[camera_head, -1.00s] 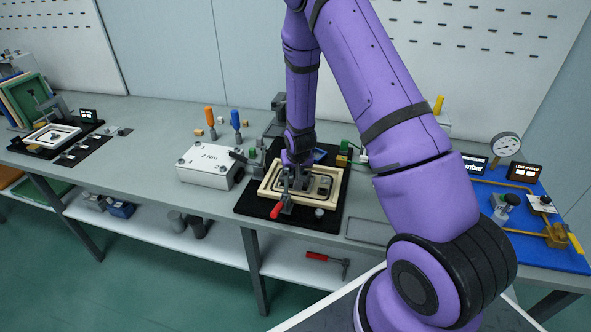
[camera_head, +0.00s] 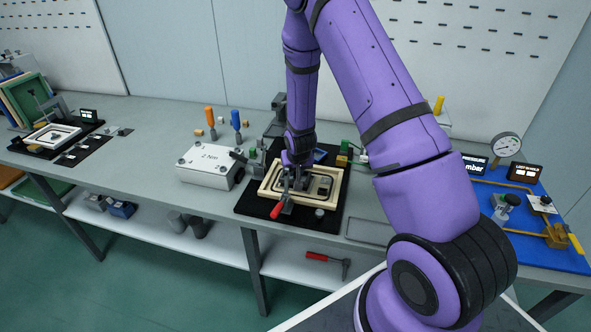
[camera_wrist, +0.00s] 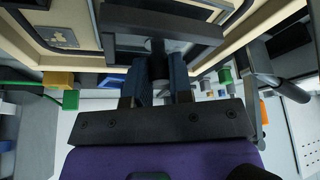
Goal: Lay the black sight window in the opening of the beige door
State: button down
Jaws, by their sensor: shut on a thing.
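The beige door (camera_head: 268,201) lies flat on a black mat on the bench in the head view. Its light rim also shows at the upper left of the wrist view (camera_wrist: 35,55). My gripper (camera_head: 291,164) points down over the left part of the door. In the wrist view the blue-padded fingers of my gripper (camera_wrist: 159,78) are shut on a dark stem of the black sight window (camera_wrist: 160,22), whose dark flat part spans the top. In the head view my gripper hides much of the window. I cannot tell whether it touches the door.
A red-handled clamp (camera_head: 277,210) stands at the door's near edge. A white box (camera_head: 207,166) marked 2 Nm sits to the left, with orange and blue screwdrivers (camera_head: 236,120) behind it. A blue panel (camera_head: 480,225) with a gauge lies at the right. The bench left of the box is mostly clear.

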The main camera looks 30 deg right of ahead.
jog(key=shift+f, duration=0.45)
jog(key=c, duration=0.9)
grip_release()
jog(key=shift+c, duration=0.2)
jog(key=v, duration=1)
jog(key=shift+r, duration=0.35)
